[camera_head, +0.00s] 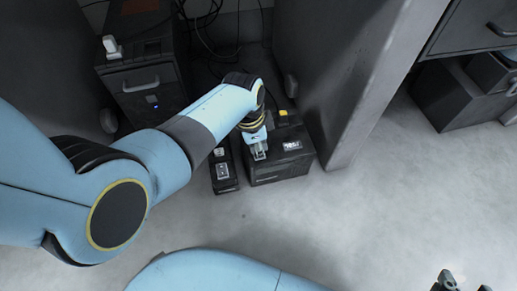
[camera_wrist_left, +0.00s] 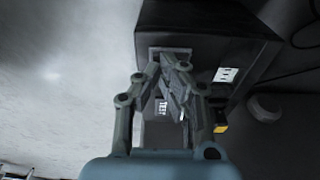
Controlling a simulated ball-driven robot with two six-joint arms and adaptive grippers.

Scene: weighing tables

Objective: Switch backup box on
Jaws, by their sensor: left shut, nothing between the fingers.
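A squat black box (camera_head: 282,170), which looks like the backup box, sits on the floor against a grey panel and has a small white label on top. My left gripper (camera_head: 259,153) is over the left part of its top, shut and empty. In the left wrist view the closed fingers (camera_wrist_left: 171,62) are at a dark box (camera_wrist_left: 210,22), and I cannot tell whether they touch it. A label reading "TEST" shows between the finger links. The fingers hide part of the box top, and I cannot make out a switch state. My right gripper (camera_head: 461,283) is partly cut off at the bottom right.
A narrow black unit (camera_head: 222,172) with white markings lies left of the box. A dark cabinet (camera_head: 148,85) with a small blue light stands behind it. Cables hang at the back. A grey panel (camera_head: 335,90) is close on the right. The floor (camera_head: 390,190) in front is clear.

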